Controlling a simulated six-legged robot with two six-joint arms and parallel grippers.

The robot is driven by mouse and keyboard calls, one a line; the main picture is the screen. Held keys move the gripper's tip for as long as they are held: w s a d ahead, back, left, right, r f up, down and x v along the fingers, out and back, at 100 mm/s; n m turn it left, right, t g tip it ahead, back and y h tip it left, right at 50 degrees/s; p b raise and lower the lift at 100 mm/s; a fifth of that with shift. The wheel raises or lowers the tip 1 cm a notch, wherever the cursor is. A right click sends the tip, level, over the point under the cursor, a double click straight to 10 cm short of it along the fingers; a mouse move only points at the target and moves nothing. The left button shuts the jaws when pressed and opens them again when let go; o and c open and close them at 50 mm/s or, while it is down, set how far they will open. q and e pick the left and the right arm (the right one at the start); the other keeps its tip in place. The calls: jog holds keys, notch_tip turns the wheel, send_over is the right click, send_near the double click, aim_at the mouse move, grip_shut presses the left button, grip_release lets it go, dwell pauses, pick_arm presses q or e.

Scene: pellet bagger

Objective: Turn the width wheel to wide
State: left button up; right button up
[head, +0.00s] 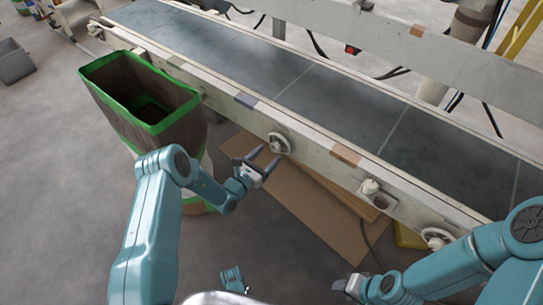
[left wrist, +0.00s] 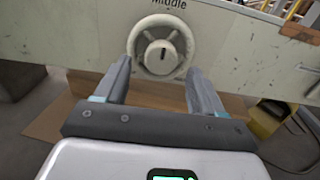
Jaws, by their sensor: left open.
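A pale round handwheel (head: 279,143) is mounted on the side rail of the conveyor. In the left wrist view the handwheel (left wrist: 161,56) has a round hub with a dark slot, and the word "Middle" is printed above it. My left gripper (head: 257,160) is open and empty just in front of this wheel. In the left wrist view its fingertips (left wrist: 160,70) lie on either side of the wheel's lower part, and contact cannot be told. A second handwheel (head: 436,238) sits farther right. No label reading "wide" is legible. My right gripper (head: 350,285) is low at the right, its fingers unclear.
The conveyor belt (head: 330,92) runs diagonally behind the rail. A green-rimmed bag (head: 178,117) stands open left of my left gripper. A knob (head: 370,187) sticks out between the wheels. Flat cardboard (head: 315,215) lies on the floor below. A yellow object (head: 408,237) is under the rail.

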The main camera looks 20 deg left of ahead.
aim_at(278, 145)
pick_arm(q)
jog(key=shift+b+x, duration=0.35)
jog(key=shift+x, duration=1)
jog(key=shift+d, duration=0.1)
jog(key=c, duration=1.1)
jog(key=shift+o, duration=0.2)
jog(key=shift+n, duration=0.3)
